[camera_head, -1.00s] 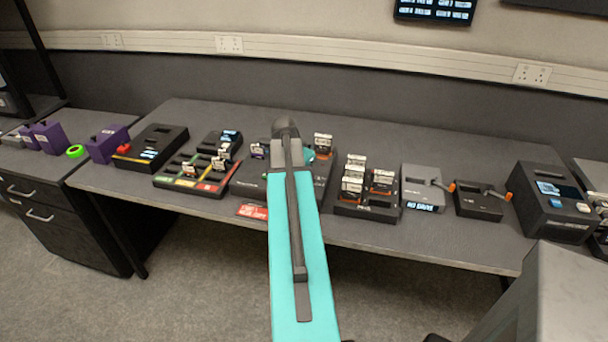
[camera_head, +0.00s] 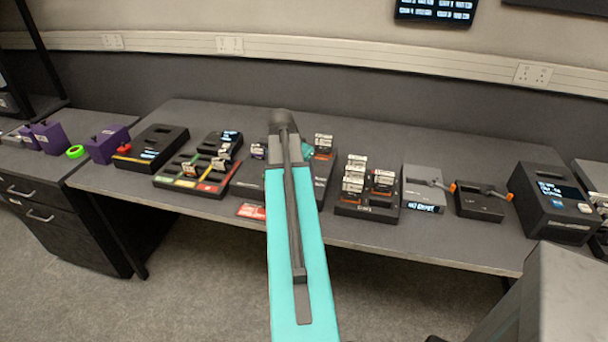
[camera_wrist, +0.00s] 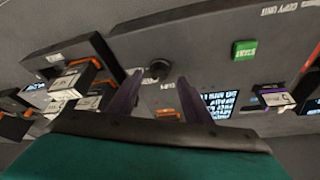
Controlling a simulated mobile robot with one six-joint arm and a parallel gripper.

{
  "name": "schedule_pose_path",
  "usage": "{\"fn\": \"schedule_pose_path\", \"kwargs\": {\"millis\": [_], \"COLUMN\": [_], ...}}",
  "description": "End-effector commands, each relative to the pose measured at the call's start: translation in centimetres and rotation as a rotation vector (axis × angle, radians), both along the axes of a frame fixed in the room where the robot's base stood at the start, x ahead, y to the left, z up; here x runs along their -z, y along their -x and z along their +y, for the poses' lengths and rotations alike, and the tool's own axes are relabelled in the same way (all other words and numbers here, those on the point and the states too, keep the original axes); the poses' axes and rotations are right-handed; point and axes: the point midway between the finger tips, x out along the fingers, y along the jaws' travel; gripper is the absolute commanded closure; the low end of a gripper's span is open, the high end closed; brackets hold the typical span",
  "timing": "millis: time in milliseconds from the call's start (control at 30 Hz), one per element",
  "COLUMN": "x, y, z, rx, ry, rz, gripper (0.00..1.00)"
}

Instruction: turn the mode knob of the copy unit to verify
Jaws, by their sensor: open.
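The copy unit (camera_wrist: 205,60) is a dark grey box whose top fills the middle of the wrist view, with its label at the upper right. In the head view the copy unit (camera_head: 322,180) is mostly hidden behind my arm. Its dark round mode knob (camera_wrist: 159,68) lies at the tips of my open gripper (camera_wrist: 160,77), between the two purple fingers. I cannot tell whether the fingers touch it, and its pointer setting is unclear. A green button (camera_wrist: 244,50) and a lit screen (camera_wrist: 220,103) with unreadable text are to its right.
White-labelled cards (camera_wrist: 75,80) stand in a rack on the left. In the head view, a red-labelled card (camera_head: 251,211) lies at the desk's front edge.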

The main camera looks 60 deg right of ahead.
Motion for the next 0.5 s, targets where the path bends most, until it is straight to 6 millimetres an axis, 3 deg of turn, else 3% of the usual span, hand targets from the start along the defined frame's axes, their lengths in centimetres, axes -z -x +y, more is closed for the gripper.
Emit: {"fn": "schedule_pose_path", "kwargs": {"millis": [500], "x": [-5.2], "y": [-0.2], "z": [2.2], "rx": [-0.001], "ry": [0.002], "rz": [-0.002], "gripper": [0.55]}}
